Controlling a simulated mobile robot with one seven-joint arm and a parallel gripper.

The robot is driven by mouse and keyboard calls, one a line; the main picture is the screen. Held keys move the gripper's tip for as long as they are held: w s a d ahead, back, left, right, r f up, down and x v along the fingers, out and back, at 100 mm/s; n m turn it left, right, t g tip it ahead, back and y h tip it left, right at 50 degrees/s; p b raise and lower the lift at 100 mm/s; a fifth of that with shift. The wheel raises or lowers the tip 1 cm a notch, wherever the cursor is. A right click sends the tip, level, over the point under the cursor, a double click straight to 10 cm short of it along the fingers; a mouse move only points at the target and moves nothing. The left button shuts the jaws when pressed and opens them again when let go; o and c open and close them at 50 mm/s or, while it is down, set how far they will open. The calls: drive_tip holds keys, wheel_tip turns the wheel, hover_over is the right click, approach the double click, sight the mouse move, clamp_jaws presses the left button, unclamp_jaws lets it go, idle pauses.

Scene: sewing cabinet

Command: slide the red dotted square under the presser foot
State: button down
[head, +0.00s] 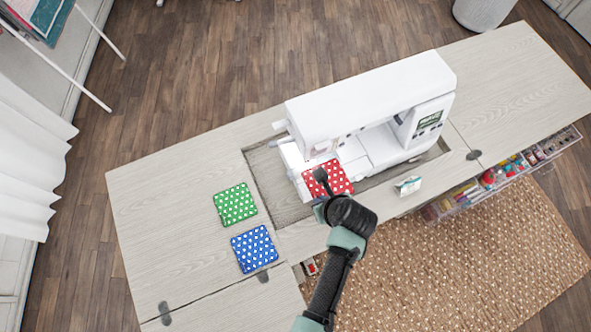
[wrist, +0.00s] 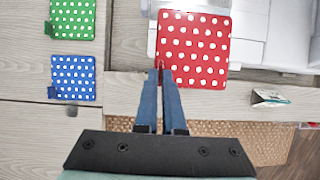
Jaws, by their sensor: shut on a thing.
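The red dotted square (head: 329,176) lies at the front of the white sewing machine (head: 372,103), over the left part of its bed. In the wrist view the red dotted square (wrist: 193,45) extends ahead of my fingers. My gripper (head: 322,178) is shut on the near edge of the red square; it also shows in the wrist view (wrist: 160,68). The presser foot is hard to make out in the head view, under the machine's arm near the square's far edge. It does not show clearly in the wrist view.
A green dotted square (head: 235,204) and a blue dotted square (head: 254,248) lie on the cabinet top (head: 160,190) to the left. A small white packet (head: 408,186) sits at the front edge on the right. An open drawer of supplies (head: 500,172) is below.

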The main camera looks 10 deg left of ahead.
sight(312, 193)
drive_tip(key=shift+w+a, duration=0.25)
drive_tip(key=shift+a, duration=0.05)
drive_tip(key=shift+w+f+b, duration=0.15)
drive_tip(key=shift+f+b, duration=0.25)
drive_tip(key=shift+b, duration=0.3)
drive_tip(key=f+b, duration=0.1)
drive_tip(key=w+a+f+b, duration=0.1)
drive_tip(key=b, duration=0.1)
drive_tip(key=shift+w, duration=0.25)
drive_tip(key=shift+r, duration=0.1)
drive_tip(key=shift+a, duration=0.1)
drive_tip(key=shift+w, duration=0.2)
drive_tip(key=shift+w+a+f, duration=0.2)
drive_tip(key=shift+f, duration=0.1)
drive_tip(key=shift+f, duration=0.3)
